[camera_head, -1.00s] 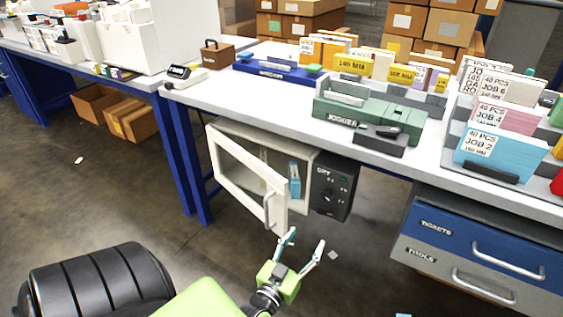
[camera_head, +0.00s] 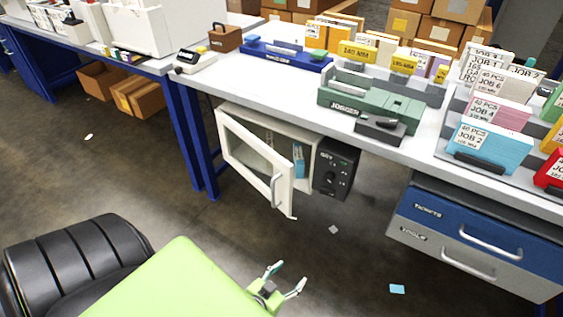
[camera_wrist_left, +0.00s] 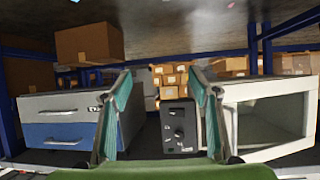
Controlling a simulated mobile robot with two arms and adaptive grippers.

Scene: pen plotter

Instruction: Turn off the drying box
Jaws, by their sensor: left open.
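The drying box is a white cabinet (camera_head: 264,127) under the worktable, with a dark control panel (camera_head: 337,168) on its right side. Its framed door (camera_head: 252,165) stands open toward me, with a pale handle (camera_head: 276,190). A blue item (camera_head: 298,160) is inside. My left gripper (camera_head: 289,277) is open and empty, low in the head view, in front of the box and apart from it. The left wrist view looks upside down; there the panel (camera_wrist_left: 179,127) with its knobs shows between the open fingers, and the white cabinet (camera_wrist_left: 228,122) is right of it. My right gripper is not in view.
A drawer unit (camera_head: 470,240) with blue and grey fronts hangs right of the box. A blue table leg (camera_head: 190,140) stands to its left. A green jogger (camera_head: 370,102) and card holders sit on the table above. Floor between gripper and box is clear except small scraps.

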